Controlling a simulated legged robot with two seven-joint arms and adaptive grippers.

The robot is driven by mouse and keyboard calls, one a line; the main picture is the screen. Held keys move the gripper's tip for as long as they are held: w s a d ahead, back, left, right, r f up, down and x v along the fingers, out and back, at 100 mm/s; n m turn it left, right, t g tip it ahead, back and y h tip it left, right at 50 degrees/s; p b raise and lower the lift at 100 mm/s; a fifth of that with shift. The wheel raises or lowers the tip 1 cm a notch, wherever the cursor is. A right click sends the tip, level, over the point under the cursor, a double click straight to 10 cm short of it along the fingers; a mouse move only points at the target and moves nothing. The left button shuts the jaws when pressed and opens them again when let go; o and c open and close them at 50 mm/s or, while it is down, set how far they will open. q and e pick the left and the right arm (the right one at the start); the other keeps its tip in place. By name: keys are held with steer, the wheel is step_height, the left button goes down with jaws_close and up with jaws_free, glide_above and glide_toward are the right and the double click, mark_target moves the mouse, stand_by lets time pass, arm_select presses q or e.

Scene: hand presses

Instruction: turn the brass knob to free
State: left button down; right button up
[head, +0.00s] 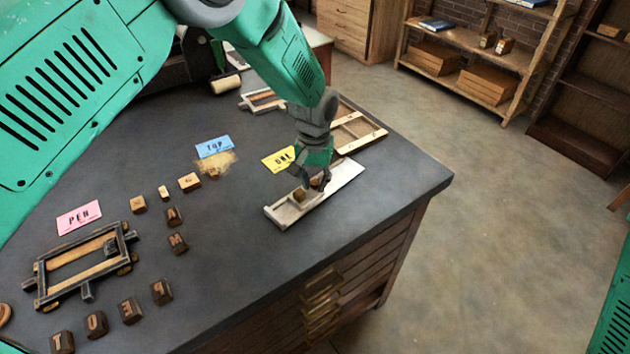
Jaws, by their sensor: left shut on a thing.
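My left gripper (318,184) points down over a pale wooden tray-like board (345,177) near the right side of the dark table. Its fingers are shut on a small brownish thing (300,194) at the board, which seems to be the brass knob. The fingers hide much of it, and I cannot tell which way it is turned. My right gripper is out of view; only a green part of my right arm shows at the lower right edge.
The yellow card (279,159) and wooden frame (358,131) lie close behind the gripper. A blue card (214,147), pink card (79,217), several letter blocks (130,310) and a dark-edged frame (80,266) are to the left. The table's front edge is near.

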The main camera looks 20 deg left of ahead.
mark_target(315, 183)
arm_select(q)
steer(key=shift+r+n, duration=0.1)
steer(key=shift+n, duration=0.8)
stand_by(1.4)
steer(key=c, duration=1.4)
jaws_free()
step_height(315, 183, up, 12)
